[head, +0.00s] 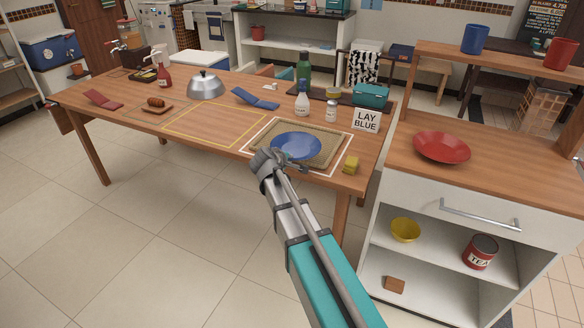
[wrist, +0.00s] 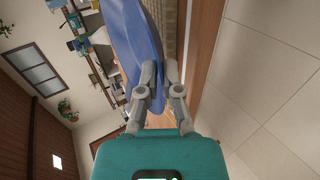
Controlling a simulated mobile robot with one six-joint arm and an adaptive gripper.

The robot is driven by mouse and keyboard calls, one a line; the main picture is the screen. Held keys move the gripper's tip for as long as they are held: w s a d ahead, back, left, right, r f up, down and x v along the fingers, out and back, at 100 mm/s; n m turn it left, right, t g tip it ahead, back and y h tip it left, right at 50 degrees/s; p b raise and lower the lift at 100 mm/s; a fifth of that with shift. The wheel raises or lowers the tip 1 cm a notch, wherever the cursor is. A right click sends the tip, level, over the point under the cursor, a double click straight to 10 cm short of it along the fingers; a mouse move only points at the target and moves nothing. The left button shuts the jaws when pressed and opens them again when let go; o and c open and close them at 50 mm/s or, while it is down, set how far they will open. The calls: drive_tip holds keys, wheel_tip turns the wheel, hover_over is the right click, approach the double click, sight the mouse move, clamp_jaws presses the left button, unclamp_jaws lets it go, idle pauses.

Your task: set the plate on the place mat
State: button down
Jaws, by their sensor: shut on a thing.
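The blue plate (head: 297,145) is over the woven place mat (head: 262,133), inside a white outlined square at the right end of the table. It looks roughly level in the head view; whether it rests fully on the mat I cannot tell. My gripper (head: 265,160) is at the plate's near left rim. In the wrist view the gripper (wrist: 158,85) is shut on the rim of the plate (wrist: 138,40), and the mat (wrist: 172,22) shows beside it. A sign reading "LAY BLUE" (head: 366,120) stands behind the mat to the right.
A yellow sponge (head: 351,164) lies right of the mat. A white bottle (head: 302,104) and a shaker (head: 331,112) stand behind it. A red plate (head: 441,147) sits on the counter at right. The yellow outlined area (head: 215,125) left of the mat is clear.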

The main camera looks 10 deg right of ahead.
drive_tip(key=shift+w+f+b, duration=0.5)
drive_tip(key=shift+f+b, duration=0.2)
drive_tip(key=shift+s+f+b, duration=0.1)
drive_tip(key=shift+f+b, duration=1.2)
drive_tip(key=shift+f, duration=0.15)
drive_tip(key=c, duration=0.8)
unclamp_jaws()
drive_tip(key=shift+r, duration=0.25)
drive_tip(key=p+v, duration=0.6)
drive_tip(key=v, duration=0.6)
drive_tip(key=shift+s+d, duration=0.1)
drive_tip(key=shift+d, duration=0.05)
